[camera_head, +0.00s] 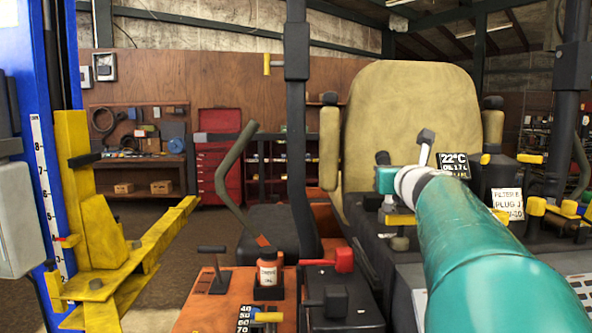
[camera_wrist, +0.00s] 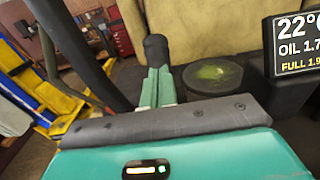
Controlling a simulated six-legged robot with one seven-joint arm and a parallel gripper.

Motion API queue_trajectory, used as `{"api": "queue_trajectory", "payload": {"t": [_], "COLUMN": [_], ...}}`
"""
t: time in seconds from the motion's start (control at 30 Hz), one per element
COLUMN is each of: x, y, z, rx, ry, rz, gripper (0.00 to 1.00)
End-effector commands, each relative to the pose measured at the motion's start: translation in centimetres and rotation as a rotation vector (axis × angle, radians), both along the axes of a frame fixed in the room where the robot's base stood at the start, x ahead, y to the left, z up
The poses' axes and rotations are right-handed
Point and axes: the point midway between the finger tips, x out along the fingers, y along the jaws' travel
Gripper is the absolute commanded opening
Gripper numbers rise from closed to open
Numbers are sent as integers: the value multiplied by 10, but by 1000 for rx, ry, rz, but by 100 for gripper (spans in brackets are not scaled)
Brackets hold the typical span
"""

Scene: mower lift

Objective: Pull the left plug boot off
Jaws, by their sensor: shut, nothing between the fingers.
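My gripper (camera_head: 385,178) is at the end of my teal arm, above the dark machine deck in front of the tan seat. In the wrist view its two teal fingers (camera_wrist: 158,84) are together with no clear gap. A dark rounded cap (camera_wrist: 156,48) shows at the finger ends; a dark piece (camera_head: 382,158) also shows just above the gripper in the head view. I cannot tell whether this is the left plug boot or part of the fingers. No plug boot can be picked out for certain, and my arm hides part of the deck.
A round dark cup with a greenish top (camera_wrist: 212,75) stands right of the fingers. A display (camera_head: 458,164) and a paper note (camera_head: 507,204) stand to the right. A grey-headed lever (camera_head: 425,146) rises behind my gripper. An orange tray (camera_head: 220,300) holds a bottle (camera_head: 267,270).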

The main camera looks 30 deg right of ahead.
Motion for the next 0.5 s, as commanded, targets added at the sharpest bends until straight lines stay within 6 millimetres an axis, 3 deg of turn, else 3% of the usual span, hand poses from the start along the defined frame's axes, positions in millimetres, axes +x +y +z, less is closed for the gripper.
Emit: {"api": "queue_trajectory", "payload": {"t": [0.5], "x": [7], "y": [-4], "z": [5], "rx": [2], "ry": [1], "rz": [2], "gripper": [0]}}
